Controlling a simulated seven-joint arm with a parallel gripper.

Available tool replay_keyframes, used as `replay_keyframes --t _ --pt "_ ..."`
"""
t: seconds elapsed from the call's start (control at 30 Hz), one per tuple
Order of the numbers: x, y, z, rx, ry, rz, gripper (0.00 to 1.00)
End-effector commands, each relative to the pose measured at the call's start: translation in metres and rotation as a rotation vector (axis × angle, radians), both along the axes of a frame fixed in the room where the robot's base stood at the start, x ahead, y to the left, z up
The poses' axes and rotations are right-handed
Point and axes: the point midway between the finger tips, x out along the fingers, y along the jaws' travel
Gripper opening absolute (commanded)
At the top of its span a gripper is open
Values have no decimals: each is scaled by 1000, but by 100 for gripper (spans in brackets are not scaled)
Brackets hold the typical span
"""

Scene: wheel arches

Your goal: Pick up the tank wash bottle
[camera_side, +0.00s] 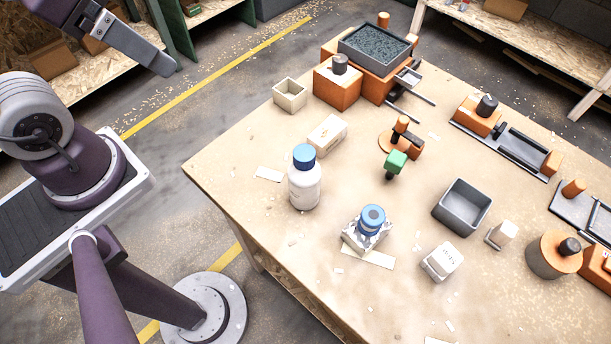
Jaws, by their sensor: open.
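A white bottle with a blue cap (305,187) stands upright on the wooden table, left of centre; I cannot read a label on it. A second, smaller blue-capped container (371,221) sits in a pale holder to its right. Which of the two is the tank wash bottle cannot be told from lettering. My gripper (160,62) is at the upper left, partly cut off by the frame edge, with a grey finger showing. It is open, well away from both bottles and not over the table.
Between the bottles and the far edge are a small beige box (327,134) and an open tan box (290,95). A grey bin (462,207), a white block (442,261) and a green-topped item (395,162) stand to the right. Orange fixtures line the back.

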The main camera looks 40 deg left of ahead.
Motion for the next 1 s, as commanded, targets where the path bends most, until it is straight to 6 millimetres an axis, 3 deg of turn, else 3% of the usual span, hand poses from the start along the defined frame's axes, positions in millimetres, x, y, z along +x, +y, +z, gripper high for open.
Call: replay_keyframes --t 0.27,0.47,0.67,0.83,1.0 --pt "2 -3 -2 -15 29 3 79" --pt "33 -46 -36 -266 416 95 79" --pt "82 -93 -92 -606 863 323 79" --pt "122 -117 -168 -874 1174 618 79" --pt "137 -126 -241 -1042 1348 888 79"
